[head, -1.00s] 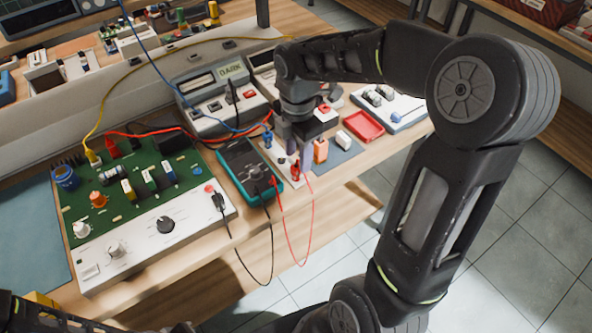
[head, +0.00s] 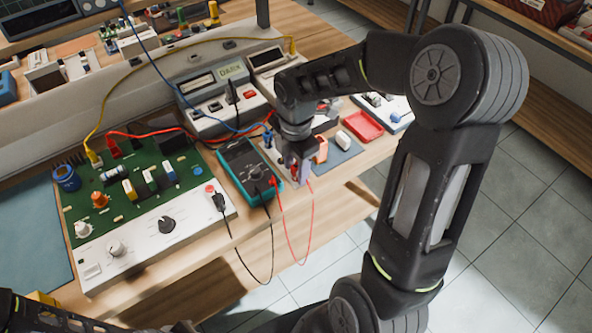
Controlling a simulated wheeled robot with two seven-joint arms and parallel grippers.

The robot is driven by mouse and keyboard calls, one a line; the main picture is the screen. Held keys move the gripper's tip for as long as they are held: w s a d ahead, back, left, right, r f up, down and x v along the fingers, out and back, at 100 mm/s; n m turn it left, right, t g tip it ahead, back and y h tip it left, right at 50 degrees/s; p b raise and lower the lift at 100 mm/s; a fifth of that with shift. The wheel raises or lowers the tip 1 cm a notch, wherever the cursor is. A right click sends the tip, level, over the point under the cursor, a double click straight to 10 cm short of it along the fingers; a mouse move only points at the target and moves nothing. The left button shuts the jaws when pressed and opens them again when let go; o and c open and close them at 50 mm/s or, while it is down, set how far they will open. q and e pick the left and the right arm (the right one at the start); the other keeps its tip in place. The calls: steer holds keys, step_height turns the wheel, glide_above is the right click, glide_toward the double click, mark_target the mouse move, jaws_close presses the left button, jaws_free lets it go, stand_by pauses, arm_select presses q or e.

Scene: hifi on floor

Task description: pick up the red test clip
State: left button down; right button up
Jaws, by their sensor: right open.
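The red test clip (head: 294,173) stands on the pale strip just right of the teal multimeter (head: 246,168), and its thin red lead loops down over the bench's front edge. Only a little red shows, as my right gripper (head: 300,172) covers most of it. My right gripper points down with its open fingers at the clip; I cannot tell whether they touch it or are on both sides of it. A blue clip (head: 267,138) stands behind, on the same strip. Part of my left arm shows at the bottom left, but its gripper is out of view.
A green circuit board unit (head: 140,190) with knobs fills the left of the bench. Orange (head: 321,150) and white (head: 343,138) blocks sit close right of my gripper on a blue mat, near a red tray (head: 363,126). A black lead hangs over the front edge.

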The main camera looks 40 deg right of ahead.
steer(key=shift+c, duration=0.2)
jaws_close()
stand_by(0.3)
